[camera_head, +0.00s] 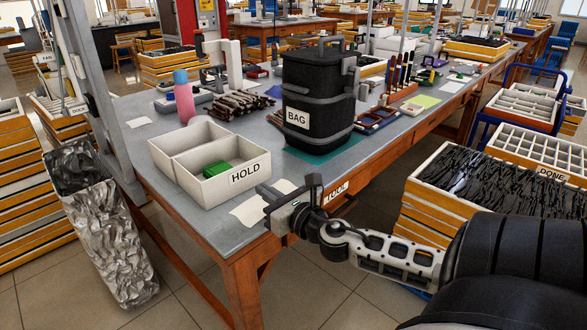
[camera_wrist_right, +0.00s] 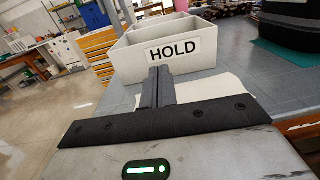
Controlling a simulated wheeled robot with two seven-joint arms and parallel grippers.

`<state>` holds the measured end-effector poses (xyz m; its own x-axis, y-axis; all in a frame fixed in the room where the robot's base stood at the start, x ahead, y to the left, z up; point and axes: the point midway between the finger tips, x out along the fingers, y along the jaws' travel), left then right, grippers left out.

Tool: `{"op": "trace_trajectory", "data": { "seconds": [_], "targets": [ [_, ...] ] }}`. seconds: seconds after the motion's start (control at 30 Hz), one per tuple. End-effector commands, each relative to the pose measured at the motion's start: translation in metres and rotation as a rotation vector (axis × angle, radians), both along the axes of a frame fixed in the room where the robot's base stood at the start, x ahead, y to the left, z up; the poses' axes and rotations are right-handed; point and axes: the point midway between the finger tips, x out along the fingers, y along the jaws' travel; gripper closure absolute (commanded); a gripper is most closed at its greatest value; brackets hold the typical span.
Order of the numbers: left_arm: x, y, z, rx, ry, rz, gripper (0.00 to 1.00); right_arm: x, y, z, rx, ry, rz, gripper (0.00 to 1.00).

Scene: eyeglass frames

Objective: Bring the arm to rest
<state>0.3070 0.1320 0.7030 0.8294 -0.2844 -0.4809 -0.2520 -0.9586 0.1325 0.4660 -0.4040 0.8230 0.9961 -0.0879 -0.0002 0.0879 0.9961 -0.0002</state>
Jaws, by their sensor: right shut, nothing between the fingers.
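My right arm comes in from the lower right of the head view. Its gripper (camera_head: 292,200) is at the near edge of the workbench (camera_head: 222,232), just in front of the white HOLD box (camera_head: 243,182). The right gripper is shut and empty. In the right wrist view its closed fingers (camera_wrist_right: 158,86) point at the HOLD box (camera_wrist_right: 200,48), with a visible gap to it. My left gripper is not in view.
A green block (camera_head: 214,169) lies in the HOLD box. A black BAG container (camera_head: 318,95) and a pink bottle (camera_head: 184,104) stand behind. A silver bag-lined bin (camera_head: 105,225) stands left.

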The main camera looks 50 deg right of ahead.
Motion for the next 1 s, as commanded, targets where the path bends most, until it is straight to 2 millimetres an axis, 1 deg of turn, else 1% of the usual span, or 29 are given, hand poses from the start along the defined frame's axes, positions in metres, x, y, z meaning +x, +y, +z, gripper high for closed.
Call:
{"op": "trace_trajectory", "data": {
  "seconds": [0.03, 0.1, 0.3, 0.47, 0.7, 0.77, 0.83, 0.87, 0.97, 1.0],
  "targets": [
    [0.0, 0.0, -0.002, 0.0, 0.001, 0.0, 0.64, -0.012, 0.001, -0.003, 0.002, 0.005, -0.001, 1.0],
    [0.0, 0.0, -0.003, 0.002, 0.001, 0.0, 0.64, -0.025, 0.002, -0.003, 0.004, 0.005, -0.002, 1.0],
    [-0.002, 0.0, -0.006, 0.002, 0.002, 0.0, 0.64, -0.054, 0.004, -0.002, 0.003, 0.002, -0.004, 1.0],
    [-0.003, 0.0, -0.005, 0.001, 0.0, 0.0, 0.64, -0.065, 0.005, -0.001, 0.001, 0.001, -0.003, 1.0],
    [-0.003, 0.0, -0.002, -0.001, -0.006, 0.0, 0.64, -0.066, 0.005, 0.0, 0.001, -0.001, -0.003, 1.0],
    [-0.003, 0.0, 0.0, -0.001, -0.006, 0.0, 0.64, -0.067, 0.005, -0.001, 0.025, 0.003, -0.005, 1.0],
    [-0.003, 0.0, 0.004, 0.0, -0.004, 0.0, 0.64, -0.071, 0.01, -0.007, 0.149, 0.016, -0.019, 1.0],
    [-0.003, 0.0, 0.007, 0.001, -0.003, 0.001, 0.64, -0.073, 0.013, -0.011, 0.243, 0.025, -0.03, 1.0],
    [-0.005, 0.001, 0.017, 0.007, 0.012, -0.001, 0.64, -0.088, 0.038, -0.036, 0.739, 0.072, -0.102, 1.0],
    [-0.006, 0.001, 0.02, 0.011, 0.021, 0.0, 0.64, -0.096, 0.054, -0.048, 0.996, 0.096, -0.149, 1.0]
  ]
}}
